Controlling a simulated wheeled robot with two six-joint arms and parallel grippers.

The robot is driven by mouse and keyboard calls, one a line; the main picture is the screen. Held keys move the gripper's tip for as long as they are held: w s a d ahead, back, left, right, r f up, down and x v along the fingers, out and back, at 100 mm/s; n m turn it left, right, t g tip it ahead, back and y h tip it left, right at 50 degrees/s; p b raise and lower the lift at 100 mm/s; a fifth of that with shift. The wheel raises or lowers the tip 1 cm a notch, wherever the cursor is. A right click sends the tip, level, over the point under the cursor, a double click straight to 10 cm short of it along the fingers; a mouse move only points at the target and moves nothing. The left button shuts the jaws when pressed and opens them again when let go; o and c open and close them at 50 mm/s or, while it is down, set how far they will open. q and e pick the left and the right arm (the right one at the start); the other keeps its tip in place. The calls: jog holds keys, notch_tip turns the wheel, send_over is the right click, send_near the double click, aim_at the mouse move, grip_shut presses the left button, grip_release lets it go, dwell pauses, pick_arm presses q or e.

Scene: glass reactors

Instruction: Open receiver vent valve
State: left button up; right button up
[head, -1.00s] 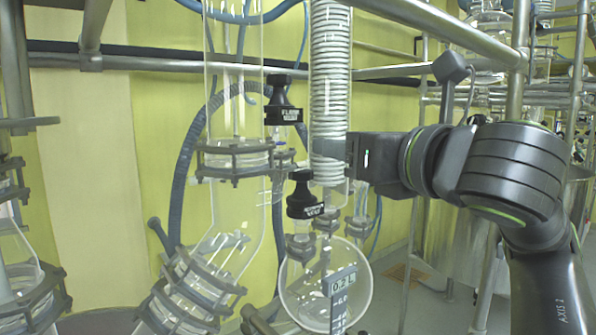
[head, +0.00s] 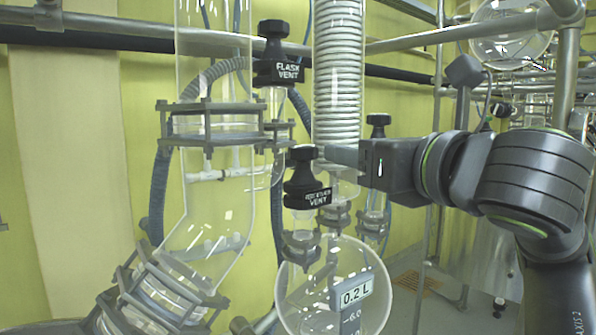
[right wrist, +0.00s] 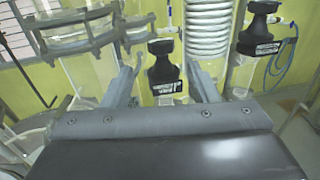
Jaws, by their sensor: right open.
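The receiver vent valve is a black knob (head: 306,170) with a label ending in VENT, upright above the small round receiver flask (head: 318,290). My right gripper (head: 338,154) comes in from the right, level with the knob's top and close to it. In the right wrist view my open right gripper (right wrist: 164,88) has its two fingers apart. A black labelled knob (right wrist: 166,66) appears between them, upright; the fingers look apart from it. From these views I cannot tell how far it is in depth. My left gripper is not in view.
The similar FLASK VENT knob (head: 275,52) stands higher, to the left. A coiled glass condenser (head: 338,70) rises just behind my right gripper. Another black knob (head: 378,121) is behind my right wrist. Clamped glass vessels (head: 212,150) and metal rails (head: 120,28) crowd the left.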

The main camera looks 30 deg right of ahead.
aim_at(310, 155)
jog(key=w+p, duration=0.2)
jog(key=w, duration=0.1)
jog(key=w+f+p, duration=0.1)
jog(key=w+p, duration=0.3)
jog(key=w, duration=0.1)
jog(key=shift+w+d+f, duration=0.3)
jog(key=w+p, duration=0.3)
jog(key=p, duration=0.4)
jog(key=shift+d, duration=0.15)
jog(key=shift+w+f, duration=0.1)
jog(key=shift+w, duration=0.15)
jog(key=shift+w+d+f+p, duration=0.15)
jog(key=shift+w+p, duration=0.3)
jog(key=shift+w, duration=0.9)
jog(key=shift+w+d+p, duration=0.1)
jog(key=shift+w+p, duration=0.35)
jog(key=shift+w, duration=0.85)
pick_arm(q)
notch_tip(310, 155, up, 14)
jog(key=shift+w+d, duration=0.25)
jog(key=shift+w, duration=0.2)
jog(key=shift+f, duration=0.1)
pick_arm(e)
jog(key=shift+c, duration=0.3)
